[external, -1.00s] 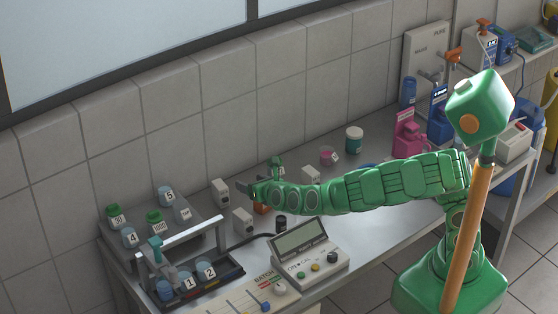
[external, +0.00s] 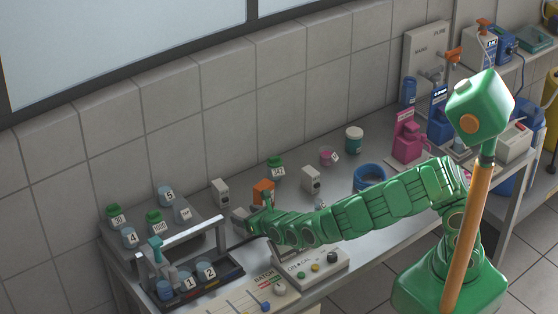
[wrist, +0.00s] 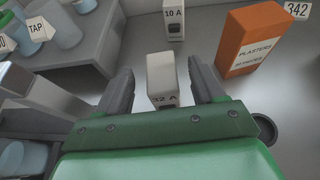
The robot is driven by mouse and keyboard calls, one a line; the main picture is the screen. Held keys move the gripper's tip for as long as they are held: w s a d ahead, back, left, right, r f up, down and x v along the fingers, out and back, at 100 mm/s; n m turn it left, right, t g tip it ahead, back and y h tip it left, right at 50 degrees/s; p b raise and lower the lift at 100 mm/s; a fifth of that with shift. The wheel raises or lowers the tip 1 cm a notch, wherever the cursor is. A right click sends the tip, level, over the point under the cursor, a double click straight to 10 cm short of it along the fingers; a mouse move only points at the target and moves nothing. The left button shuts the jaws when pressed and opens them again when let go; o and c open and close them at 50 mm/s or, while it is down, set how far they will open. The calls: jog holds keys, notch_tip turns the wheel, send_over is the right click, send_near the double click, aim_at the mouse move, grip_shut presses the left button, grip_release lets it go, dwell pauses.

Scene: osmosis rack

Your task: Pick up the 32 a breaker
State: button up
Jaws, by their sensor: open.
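The 32 A breaker (wrist: 161,72) is a small white block in the middle of the wrist view, its label partly cut off by my gripper's edge. My gripper (wrist: 160,78) is open, with one dark finger on each side of the breaker. Narrow gaps seem to show between the fingers and the breaker. In the external view my gripper (external: 246,217) is low over the bench at the breaker, which it largely hides.
The 10 A breaker (wrist: 174,20) stands beyond it. An orange plasters box (wrist: 250,40) is close on the right. Another white breaker (external: 311,179) stands farther right.

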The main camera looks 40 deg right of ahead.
aim_at(242, 213)
jog(key=shift+x, duration=2.5)
jog(key=c, duration=1.1)
